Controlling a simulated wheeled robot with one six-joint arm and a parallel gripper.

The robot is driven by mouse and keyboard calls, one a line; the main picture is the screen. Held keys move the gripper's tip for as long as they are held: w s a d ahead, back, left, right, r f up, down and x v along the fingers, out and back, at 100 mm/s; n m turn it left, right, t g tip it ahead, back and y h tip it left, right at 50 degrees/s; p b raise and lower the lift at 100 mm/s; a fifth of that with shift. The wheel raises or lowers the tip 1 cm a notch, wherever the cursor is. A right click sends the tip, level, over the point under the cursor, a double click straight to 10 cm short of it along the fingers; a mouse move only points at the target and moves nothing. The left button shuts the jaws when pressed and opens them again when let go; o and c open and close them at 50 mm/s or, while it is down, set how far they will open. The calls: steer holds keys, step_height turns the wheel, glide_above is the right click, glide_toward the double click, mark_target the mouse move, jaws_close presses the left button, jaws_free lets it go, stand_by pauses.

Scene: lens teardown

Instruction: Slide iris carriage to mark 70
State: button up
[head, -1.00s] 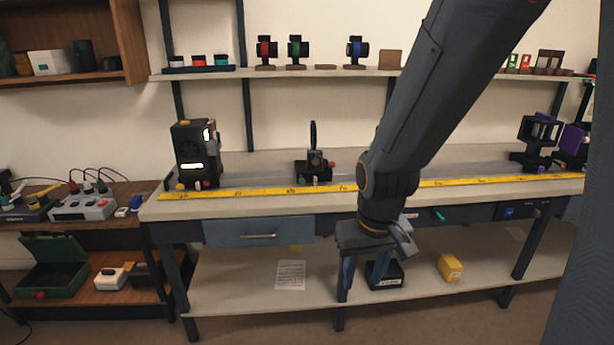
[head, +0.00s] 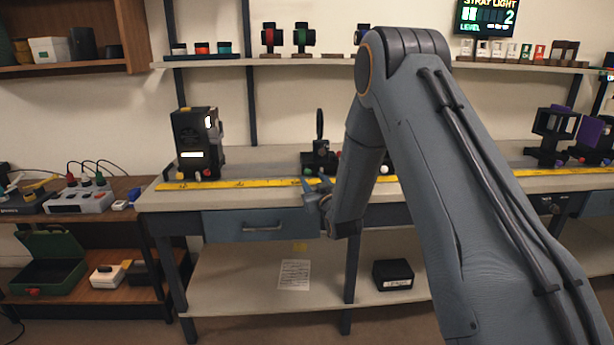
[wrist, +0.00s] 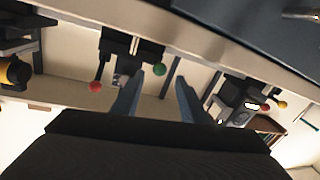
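A small black carriage (head: 319,160) with an upright thin ring stands on the bench rail, right of the lamp housing. It has a green knob at its front left, and its red knob shows in the wrist view (wrist: 118,45). I cannot tell for certain that it is the iris carriage. A yellow scale (head: 240,184) runs along the bench front; its numbers, mark 70 included, are not readable. My gripper (wrist: 159,76) is open and empty, its fingers apart below the carriage in the wrist picture. In the head view my gripper (head: 316,193) is at the bench's front edge, just before the carriage.
The black lamp housing (head: 197,143) stands at the rail's left end. Dark holders (head: 556,136) stand at the right. My arm hides the middle of the rail. A drawer front (head: 247,223) lies under the bench edge. The scale is clear between lamp and carriage.

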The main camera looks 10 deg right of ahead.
mark_target(308, 173)
steer(key=w, duration=0.5)
steer(key=w+a, duration=0.1)
steer(key=w, duration=0.1)
steer(key=shift+w, duration=0.2)
steer(key=shift+c, duration=0.2)
jaws_close()
